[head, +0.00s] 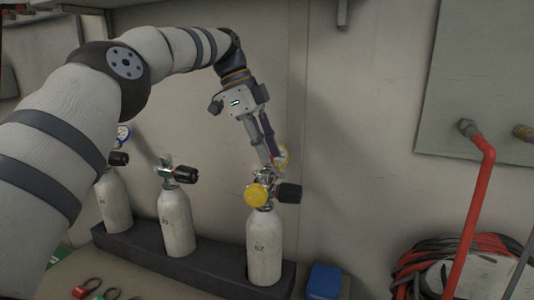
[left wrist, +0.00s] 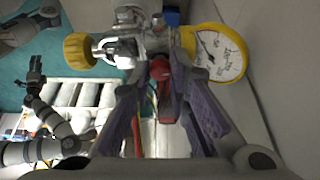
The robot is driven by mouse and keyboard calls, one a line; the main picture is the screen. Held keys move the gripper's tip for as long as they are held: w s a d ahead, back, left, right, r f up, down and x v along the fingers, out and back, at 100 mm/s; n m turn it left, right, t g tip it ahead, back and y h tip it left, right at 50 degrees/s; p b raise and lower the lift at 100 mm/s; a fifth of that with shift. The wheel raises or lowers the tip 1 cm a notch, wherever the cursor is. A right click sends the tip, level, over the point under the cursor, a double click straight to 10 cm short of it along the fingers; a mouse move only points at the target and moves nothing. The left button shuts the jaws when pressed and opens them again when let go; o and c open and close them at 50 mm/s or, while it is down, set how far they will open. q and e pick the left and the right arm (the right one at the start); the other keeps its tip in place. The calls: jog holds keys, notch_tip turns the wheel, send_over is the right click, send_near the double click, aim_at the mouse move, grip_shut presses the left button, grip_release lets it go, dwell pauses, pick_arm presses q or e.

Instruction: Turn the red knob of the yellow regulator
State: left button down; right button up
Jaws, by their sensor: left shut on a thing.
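The yellow regulator sits on the rightmost white cylinder (head: 264,245), with its round yellow knob (head: 256,195) facing me and its yellow-rimmed gauge (head: 283,157) behind my fingers. In the left wrist view, the yellow knob (left wrist: 80,51) is at left and the gauge (left wrist: 220,52) at right. The red knob (left wrist: 163,82) lies between them, between my fingertips. My left gripper (head: 270,160) reaches down from above and is shut on the red knob; its fingertips also show in the left wrist view (left wrist: 163,72). The knob is mostly hidden in the head view. My right gripper (left wrist: 35,82) appears small at left there; its jaws are unclear.
A black valve handle (head: 290,193) juts right of the regulator. Two more white cylinders (head: 177,222) (head: 114,203) stand left in a dark rack (head: 215,262). A blue box (head: 324,281), red pipe (head: 474,215) and coiled hoses (head: 410,268) are at right. The wall is close behind.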

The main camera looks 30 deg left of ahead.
pick_arm(q)
jog(key=shift+f+m, duration=0.1)
jog(key=shift+m, duration=0.4)
jog(key=c, duration=1.5)
grip_release()
